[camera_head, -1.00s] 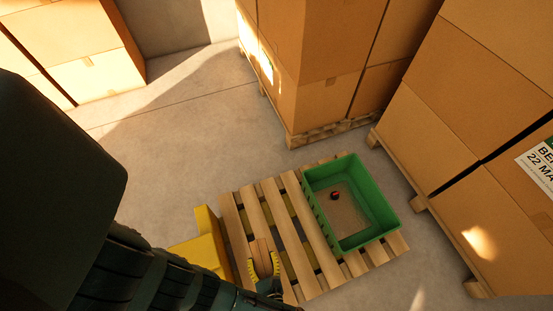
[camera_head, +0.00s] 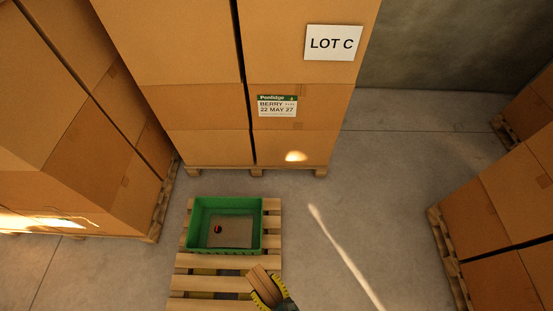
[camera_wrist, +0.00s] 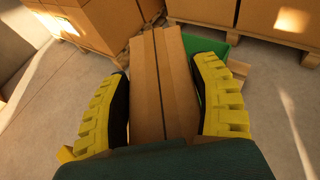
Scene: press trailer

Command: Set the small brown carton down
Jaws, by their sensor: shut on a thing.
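My gripper (camera_head: 268,290) is shut on the small brown carton (camera_head: 261,280), one yellow-padded finger on each side. In the wrist view the carton (camera_wrist: 163,85) lies lengthwise between the fingers of my gripper (camera_wrist: 166,90), with a dark seam along its top. In the head view they are at the right edge of the wooden pallet (camera_head: 225,259), on the near side of the green crate (camera_head: 262,225). I cannot tell whether the carton's underside touches anything.
The crate holds a flat grey-brown surface and a small red and black round thing (camera_head: 217,229). Tall carton stacks on pallets stand behind (camera_head: 200,110), at left (camera_head: 110,190) and at right (camera_head: 510,210). The concrete floor (camera_head: 370,220) at right is clear.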

